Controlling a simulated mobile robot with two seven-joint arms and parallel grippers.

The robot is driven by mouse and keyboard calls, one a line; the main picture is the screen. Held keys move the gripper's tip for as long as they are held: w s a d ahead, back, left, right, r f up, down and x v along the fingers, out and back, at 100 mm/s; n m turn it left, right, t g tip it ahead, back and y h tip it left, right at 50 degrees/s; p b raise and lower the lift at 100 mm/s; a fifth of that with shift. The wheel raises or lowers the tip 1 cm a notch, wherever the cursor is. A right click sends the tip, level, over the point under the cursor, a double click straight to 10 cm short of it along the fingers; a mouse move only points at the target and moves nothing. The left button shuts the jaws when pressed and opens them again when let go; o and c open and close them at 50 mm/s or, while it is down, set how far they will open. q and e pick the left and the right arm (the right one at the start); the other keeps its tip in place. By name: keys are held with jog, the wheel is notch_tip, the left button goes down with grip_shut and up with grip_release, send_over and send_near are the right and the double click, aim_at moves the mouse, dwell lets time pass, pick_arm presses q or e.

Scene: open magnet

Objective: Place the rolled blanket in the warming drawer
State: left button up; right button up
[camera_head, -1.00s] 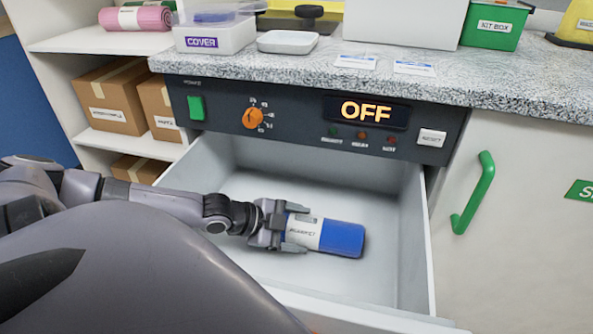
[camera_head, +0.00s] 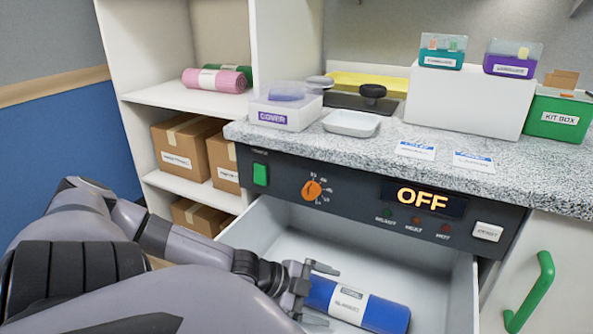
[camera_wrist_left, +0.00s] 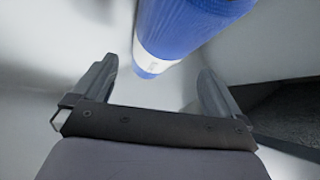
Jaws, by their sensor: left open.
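The blue rolled blanket (camera_head: 385,314) with a white label band lies on its side in the open warming drawer (camera_head: 462,290). My left gripper (camera_head: 318,294) is inside the drawer, at the left end of the blanket, with its fingers spread. In the left wrist view the blanket (camera_wrist_left: 185,28) lies ahead of the open fingers (camera_wrist_left: 158,92), apart from them. The drawer front is below the head view. My right gripper is not in view.
The drawer's panel (camera_head: 370,195) reads OFF, with an orange knob (camera_head: 311,189) and green switch (camera_head: 261,174). A green handle (camera_head: 532,292) stands out at the right. A cover box (camera_head: 285,108), tray (camera_head: 351,123) and green kit box (camera_head: 557,118) stand on the counter. Shelves are at left.

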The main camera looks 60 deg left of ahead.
pick_arm(q)
jog(key=shift+p+v, duration=0.9)
jog(key=shift+v, duration=0.3)
jog(key=shift+p+v, duration=1.95)
jog(key=shift+v, duration=0.3)
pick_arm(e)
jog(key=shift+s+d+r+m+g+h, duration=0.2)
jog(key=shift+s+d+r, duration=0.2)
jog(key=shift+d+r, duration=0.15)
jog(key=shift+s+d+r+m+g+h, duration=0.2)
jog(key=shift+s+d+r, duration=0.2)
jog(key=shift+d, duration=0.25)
pick_arm(q)
jog(key=shift+w, duration=0.1)
